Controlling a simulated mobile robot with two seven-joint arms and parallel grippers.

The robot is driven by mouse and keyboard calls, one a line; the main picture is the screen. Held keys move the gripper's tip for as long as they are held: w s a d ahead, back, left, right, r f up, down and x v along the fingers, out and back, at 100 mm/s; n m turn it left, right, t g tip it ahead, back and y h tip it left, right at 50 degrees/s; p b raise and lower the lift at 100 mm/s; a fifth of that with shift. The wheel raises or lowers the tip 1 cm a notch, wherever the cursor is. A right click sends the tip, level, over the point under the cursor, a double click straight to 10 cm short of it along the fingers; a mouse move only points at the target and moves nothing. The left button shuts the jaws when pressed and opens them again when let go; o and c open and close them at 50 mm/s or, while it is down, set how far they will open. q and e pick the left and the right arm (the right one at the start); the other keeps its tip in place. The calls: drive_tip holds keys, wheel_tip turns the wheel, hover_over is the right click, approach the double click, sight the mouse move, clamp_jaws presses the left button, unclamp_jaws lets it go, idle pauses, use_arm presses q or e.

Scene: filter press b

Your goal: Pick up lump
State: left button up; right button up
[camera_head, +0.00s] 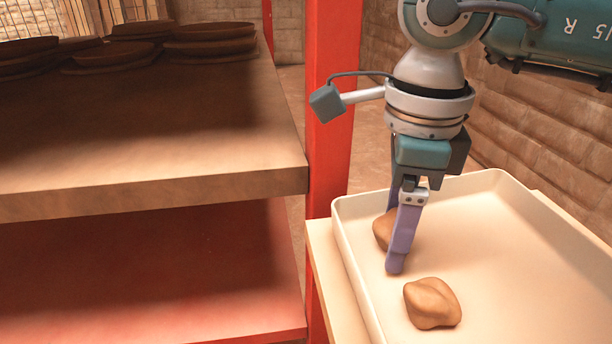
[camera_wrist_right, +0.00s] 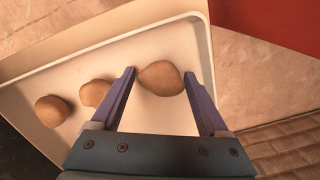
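A brown, rounded lump (camera_head: 382,231) lies in the pale tray (camera_head: 480,184), partly hidden behind a finger of my right gripper (camera_head: 395,258) in the head view. The right gripper points down into the tray, its purple fingers apart. In the right wrist view, this lump (camera_wrist_right: 161,79) sits between the fingertips of the gripper (camera_wrist_right: 159,74), with narrow gaps at its sides. A second lump (camera_head: 432,303) lies nearer in the tray. The wrist view shows two other lumps, one close to the left finger (camera_wrist_right: 94,92) and one farther left (camera_wrist_right: 51,110). My left gripper is out of view.
The tray's raised rim surrounds the lumps, on a light table (camera_head: 322,262). A red post (camera_head: 332,160) stands left of the tray. Beyond it is a wooden shelf (camera_head: 150,170) with several stacked dark discs (camera_head: 208,40), above a red surface (camera_head: 150,270).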

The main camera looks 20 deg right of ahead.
clamp_jaws()
idle(0.4)
